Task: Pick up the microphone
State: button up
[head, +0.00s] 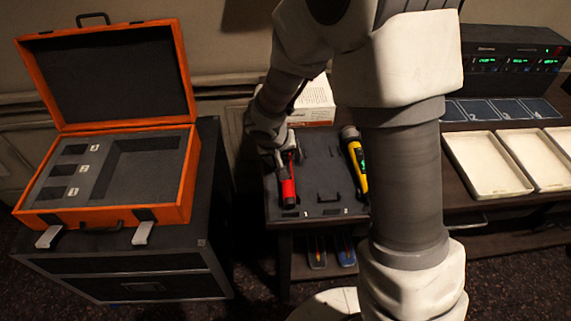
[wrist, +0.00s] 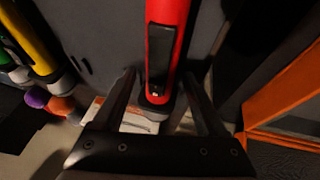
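A red microphone (head: 289,190) lies on the dark stand (head: 322,185) in the head view, on the side marked 1. My gripper (head: 284,158) is down at its far end and hides that end. In the wrist view the red body with its black switch panel (wrist: 160,50) runs up from between my fingers. My gripper (wrist: 159,78) is open there, one finger on each side, with a small gap visible beside the microphone. A yellow microphone (head: 356,165) lies on the right side of the stand, and its yellow body also shows in the wrist view (wrist: 30,38).
An open orange case (head: 105,217) with grey foam stands on a dark cabinet at the left. A white box (head: 315,98) is behind the stand. White trays (head: 488,165), blue numbered pads and a black receiver unit (head: 510,62) are at the right.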

grip_shut()
jog(key=shift+r, duration=0.1)
dwell(0.3)
